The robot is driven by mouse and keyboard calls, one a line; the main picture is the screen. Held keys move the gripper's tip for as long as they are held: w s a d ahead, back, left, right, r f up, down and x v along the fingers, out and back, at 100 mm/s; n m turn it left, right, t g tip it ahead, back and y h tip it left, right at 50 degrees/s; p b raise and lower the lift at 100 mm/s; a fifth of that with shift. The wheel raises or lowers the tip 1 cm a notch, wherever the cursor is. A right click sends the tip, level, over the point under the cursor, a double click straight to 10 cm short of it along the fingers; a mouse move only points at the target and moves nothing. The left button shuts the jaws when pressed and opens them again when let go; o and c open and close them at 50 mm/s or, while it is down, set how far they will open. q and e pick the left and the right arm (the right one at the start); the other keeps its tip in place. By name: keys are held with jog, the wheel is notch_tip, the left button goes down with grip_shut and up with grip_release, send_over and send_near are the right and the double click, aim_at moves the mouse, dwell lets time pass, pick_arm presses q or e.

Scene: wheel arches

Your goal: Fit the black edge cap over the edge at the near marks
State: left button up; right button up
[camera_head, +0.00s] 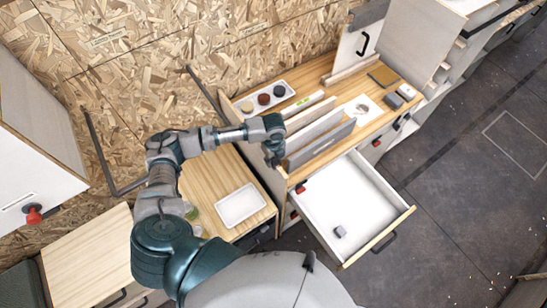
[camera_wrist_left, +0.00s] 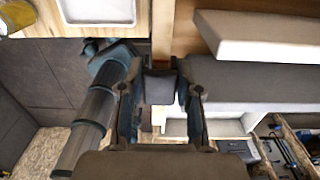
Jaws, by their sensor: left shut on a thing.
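My left gripper (camera_head: 272,152) is at the near-left end of the upright grey panels (camera_head: 322,143) on the wooden bench. In the left wrist view the gripper (camera_wrist_left: 160,90) is shut on a dark block-like piece (camera_wrist_left: 159,87), which looks like the black edge cap. The piece sits between the fingertips, and a long dark grey panel (camera_wrist_left: 250,88) lies just to its right. I cannot tell whether the cap touches the panel. The marks are too small to make out. My right gripper is not in view.
An open white drawer (camera_head: 365,195) holds a small grey block (camera_head: 340,231). A white tray (camera_head: 264,98) with three round pots stands behind the panels. An empty white tray (camera_head: 240,205) lies on the lower wooden top (camera_head: 205,180). Dark floor is free on the right.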

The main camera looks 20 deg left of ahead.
pick_arm(q)
jog(key=o, duration=0.9)
jog(key=shift+r, duration=0.1)
notch_tip(320, 180, up, 12)
jog(key=shift+f, duration=0.15)
dwell(0.4)
